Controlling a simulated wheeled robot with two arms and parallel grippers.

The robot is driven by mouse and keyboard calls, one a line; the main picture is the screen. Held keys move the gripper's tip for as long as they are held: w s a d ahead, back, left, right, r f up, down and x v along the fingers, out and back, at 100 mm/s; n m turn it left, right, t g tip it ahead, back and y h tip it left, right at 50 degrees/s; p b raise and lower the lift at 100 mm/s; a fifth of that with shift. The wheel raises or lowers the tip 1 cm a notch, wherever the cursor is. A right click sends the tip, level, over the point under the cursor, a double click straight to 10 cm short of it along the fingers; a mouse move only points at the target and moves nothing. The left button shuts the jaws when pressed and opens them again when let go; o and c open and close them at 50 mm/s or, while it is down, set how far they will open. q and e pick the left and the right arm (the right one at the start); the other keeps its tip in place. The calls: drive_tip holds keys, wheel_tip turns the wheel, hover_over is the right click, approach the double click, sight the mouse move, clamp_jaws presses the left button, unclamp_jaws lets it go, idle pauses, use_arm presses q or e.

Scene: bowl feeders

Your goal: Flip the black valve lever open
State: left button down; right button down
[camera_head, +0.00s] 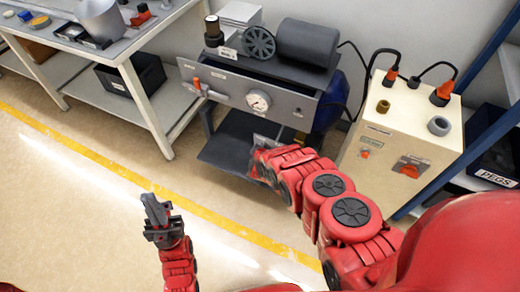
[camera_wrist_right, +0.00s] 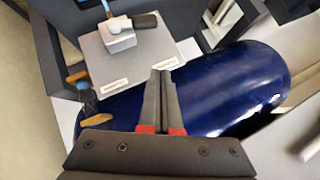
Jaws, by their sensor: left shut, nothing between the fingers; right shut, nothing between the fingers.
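In the right wrist view, the black valve lever (camera_wrist_right: 146,20) sticks out to the right from a light grey valve block (camera_wrist_right: 119,40) on a grey plate (camera_wrist_right: 138,69). A blue tube (camera_wrist_right: 106,8) rises from the block's top left. My right gripper (camera_wrist_right: 161,72) is shut and empty; its tips show just below the lever and over the plate's lower right edge. I cannot tell how far apart lever and tips are. In the head view, my right arm covers the valve area. My left gripper (camera_head: 155,206) is shut and empty over the floor, far from the valve.
A dark blue tank (camera_wrist_right: 236,91) lies close beside the right fingers. In the head view, a compressor bench (camera_head: 262,90) with a gauge stands behind my right arm. A cream box (camera_head: 400,140) with plugs stands at the right, a parts table (camera_head: 135,52) at the left. Floor between is clear.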

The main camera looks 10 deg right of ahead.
drive_tip(key=a+p+v, duration=0.1)
drive_tip(key=p+v, duration=0.5)
drive_tip(key=v, duration=0.2)
drive_tip(key=shift+r, duration=0.35)
drive_tip(key=shift+w+a, duration=0.1)
drive_tip(key=shift+w, duration=0.1)
